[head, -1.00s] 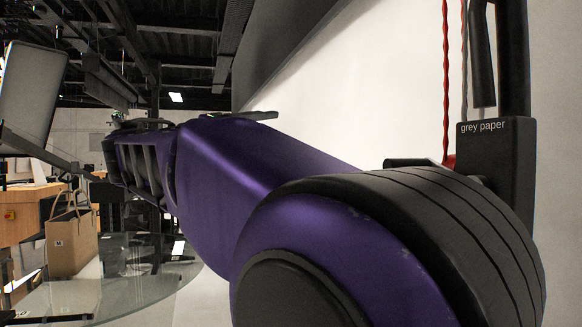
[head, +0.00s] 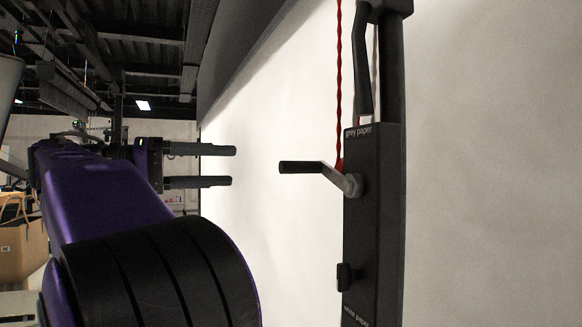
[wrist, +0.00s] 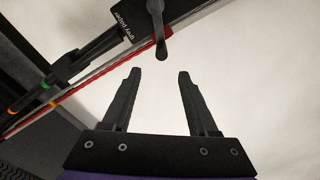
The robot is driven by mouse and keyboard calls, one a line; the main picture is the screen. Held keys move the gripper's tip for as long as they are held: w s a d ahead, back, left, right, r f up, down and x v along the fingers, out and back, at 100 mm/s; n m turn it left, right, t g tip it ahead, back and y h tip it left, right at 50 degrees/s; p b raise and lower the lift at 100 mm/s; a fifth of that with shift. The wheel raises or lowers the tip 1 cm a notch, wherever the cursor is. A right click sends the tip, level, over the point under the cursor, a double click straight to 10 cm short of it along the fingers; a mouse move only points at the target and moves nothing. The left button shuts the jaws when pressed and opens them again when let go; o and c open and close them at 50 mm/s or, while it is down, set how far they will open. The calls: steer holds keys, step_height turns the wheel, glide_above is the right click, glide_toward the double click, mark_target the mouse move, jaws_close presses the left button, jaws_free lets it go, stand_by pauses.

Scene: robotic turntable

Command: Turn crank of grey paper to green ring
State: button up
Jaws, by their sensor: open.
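The grey paper crank (head: 300,167) sticks out to the left from a dark upright housing labelled "grey paper" (head: 358,132). Its black handle is level and its grey arm joins the housing on the right. In the wrist view the crank (wrist: 161,48) hangs just beyond my fingertips, a little above the gap. My gripper (head: 233,166) is open and empty, its two fingers pointing at the handle with a clear gap between. It also shows in the wrist view (wrist: 160,72). A small green ring (wrist: 54,104) shows at the lower left of the wrist view.
A red cord (head: 340,80) hangs beside the housing. A small black knob (head: 346,276) sits lower on it, above another label. An orange ring (wrist: 47,86) is near the green one. A pale backdrop (head: 270,240) fills the background. A paper bag (head: 22,245) stands far left.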

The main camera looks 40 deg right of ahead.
mark_target(321, 164)
steer(key=b+x, duration=0.1)
steer(key=x, duration=1.6)
steer(key=shift+w+r, duration=0.1)
steer(key=c, duration=0.7)
jaws_close()
steer(key=shift+r, duration=0.1)
stand_by(0.3)
